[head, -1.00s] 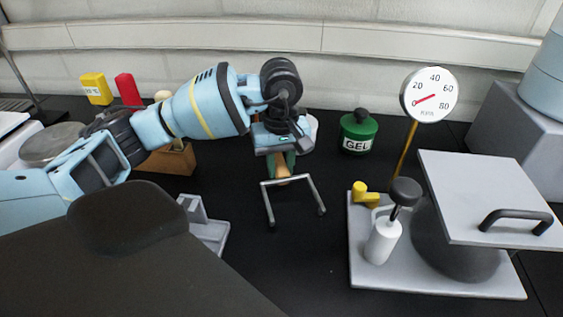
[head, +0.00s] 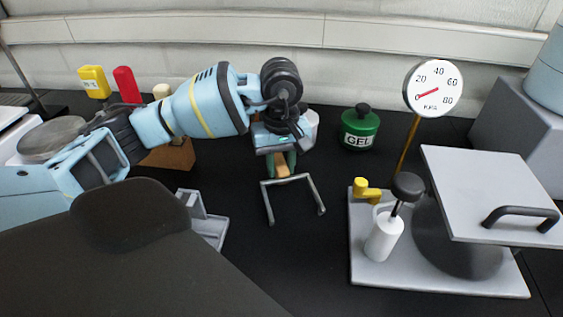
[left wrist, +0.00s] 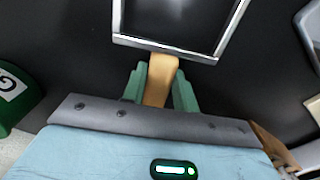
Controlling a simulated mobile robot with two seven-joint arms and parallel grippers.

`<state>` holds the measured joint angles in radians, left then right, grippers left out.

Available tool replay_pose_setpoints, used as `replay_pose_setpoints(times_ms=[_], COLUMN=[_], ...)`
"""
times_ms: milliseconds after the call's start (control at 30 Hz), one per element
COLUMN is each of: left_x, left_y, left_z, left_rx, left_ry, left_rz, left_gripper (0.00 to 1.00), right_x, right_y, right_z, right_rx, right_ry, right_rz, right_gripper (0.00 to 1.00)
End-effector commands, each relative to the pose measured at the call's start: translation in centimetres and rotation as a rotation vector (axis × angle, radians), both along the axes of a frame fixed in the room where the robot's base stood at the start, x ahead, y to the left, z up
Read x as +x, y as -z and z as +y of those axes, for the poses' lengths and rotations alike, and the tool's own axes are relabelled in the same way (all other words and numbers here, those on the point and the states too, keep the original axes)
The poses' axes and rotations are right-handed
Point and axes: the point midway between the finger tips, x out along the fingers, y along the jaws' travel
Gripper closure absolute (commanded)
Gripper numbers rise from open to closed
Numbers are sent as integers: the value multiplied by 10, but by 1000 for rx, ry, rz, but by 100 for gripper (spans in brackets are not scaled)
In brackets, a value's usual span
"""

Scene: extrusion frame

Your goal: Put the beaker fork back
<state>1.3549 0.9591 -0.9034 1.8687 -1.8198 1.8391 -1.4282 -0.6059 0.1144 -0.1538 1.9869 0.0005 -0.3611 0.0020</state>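The beaker fork has a metal U-shaped prong frame (head: 292,180) and a wooden handle, which shows in the left wrist view (left wrist: 161,78). My left gripper (head: 283,164) has its green fingers on both sides of the handle and is shut on it. The prongs point toward the front of the bench; I cannot tell whether they touch the black surface. A grey holder (head: 208,222) with an upright plate stands to the left of the fork, partly hidden by a dark part in front. My right gripper is not in view.
A green GEL jar (head: 360,128) stands right of my left gripper. A grey base plate (head: 440,281) with a pump, lidded vessel and gauge (head: 433,88) takes up the right side. A wooden block (head: 172,155) sits behind my left arm. The black bench between fork and plate is clear.

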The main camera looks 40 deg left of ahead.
Motion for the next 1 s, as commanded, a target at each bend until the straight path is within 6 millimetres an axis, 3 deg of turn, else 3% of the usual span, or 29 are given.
replay_pose_setpoints(times_ms=[33,167,500,1000], left_x=[0,0,0,1], left_y=[0,0,-1,-71], left_z=[0,0,0,0], left_rx=[0,0,0,-1], left_ry=[0,0,0,0], left_rz=[0,0,0,-3], left_gripper=[64,48,48,48], right_x=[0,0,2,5], right_y=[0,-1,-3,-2], right_z=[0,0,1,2], right_rx=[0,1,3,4], right_ry=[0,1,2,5], right_rz=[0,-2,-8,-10], right_gripper=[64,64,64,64])
